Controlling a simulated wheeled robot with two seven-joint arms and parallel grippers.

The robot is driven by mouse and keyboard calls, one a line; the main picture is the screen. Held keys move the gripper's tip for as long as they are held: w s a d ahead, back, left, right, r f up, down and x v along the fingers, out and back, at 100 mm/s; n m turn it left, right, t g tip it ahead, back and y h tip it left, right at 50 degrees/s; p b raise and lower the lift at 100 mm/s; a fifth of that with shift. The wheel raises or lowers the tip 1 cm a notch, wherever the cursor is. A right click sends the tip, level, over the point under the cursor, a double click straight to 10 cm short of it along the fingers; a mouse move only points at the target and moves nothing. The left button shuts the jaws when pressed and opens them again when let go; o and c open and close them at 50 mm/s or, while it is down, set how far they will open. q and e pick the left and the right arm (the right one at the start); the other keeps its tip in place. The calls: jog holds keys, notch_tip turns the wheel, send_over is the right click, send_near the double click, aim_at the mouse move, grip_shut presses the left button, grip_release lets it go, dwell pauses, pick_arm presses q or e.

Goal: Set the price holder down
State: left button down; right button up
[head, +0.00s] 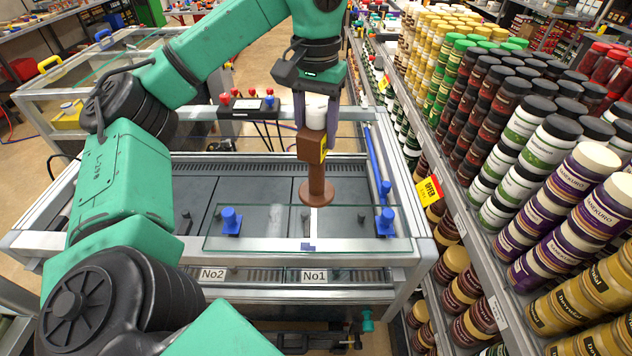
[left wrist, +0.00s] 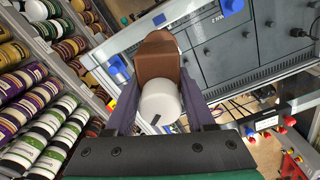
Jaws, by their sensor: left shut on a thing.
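The holder is upright over the front of the glass-topped bench (head: 262,236). I cannot tell whether its base touches the surface. In the left wrist view the white cylinder and brown block of the price holder (left wrist: 157,62) lie between the fingers of my left gripper (left wrist: 157,84). My right gripper is not in view.
Blue clamps (head: 231,221) and (head: 386,221) stand on the bench either side of the base. Labels No2 (head: 212,274) and No1 (head: 314,275) mark the front edge. A control box (head: 249,105) stands at the back. Shelves of jars (head: 520,150) line the right.

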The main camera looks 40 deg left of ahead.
pick_arm(q)
send_over(321, 180)
jog(key=w+a, duration=0.1)
jog(key=w, duration=0.1)
jog(key=f, duration=0.4)
jog(key=shift+s+a+f, duration=0.1)
jog(key=shift+s+a, duration=0.05)
jog(key=shift+a, duration=0.05)
jog(key=f+b, duration=0.1)
jog(key=f, duration=0.1)
jog(key=w+f+b, duration=0.1)
jog(key=f+b, duration=0.1)
jog(key=f, duration=0.1)
jog(key=shift+w+f, duration=0.2)
jog(key=shift+s+f, duration=0.1)
jog(key=shift+f, duration=0.2)
jog(key=f, duration=0.1)
jog(key=s+f+p, duration=0.1)
jog(key=f, duration=0.1)
jog(key=shift+f, duration=0.2)
jog(key=shift+w+f, duration=0.15)
jog(key=shift+w, duration=0.1)
jog(key=shift+c, duration=1.2)
grip_release()
jog(key=shift+s, duration=0.15)
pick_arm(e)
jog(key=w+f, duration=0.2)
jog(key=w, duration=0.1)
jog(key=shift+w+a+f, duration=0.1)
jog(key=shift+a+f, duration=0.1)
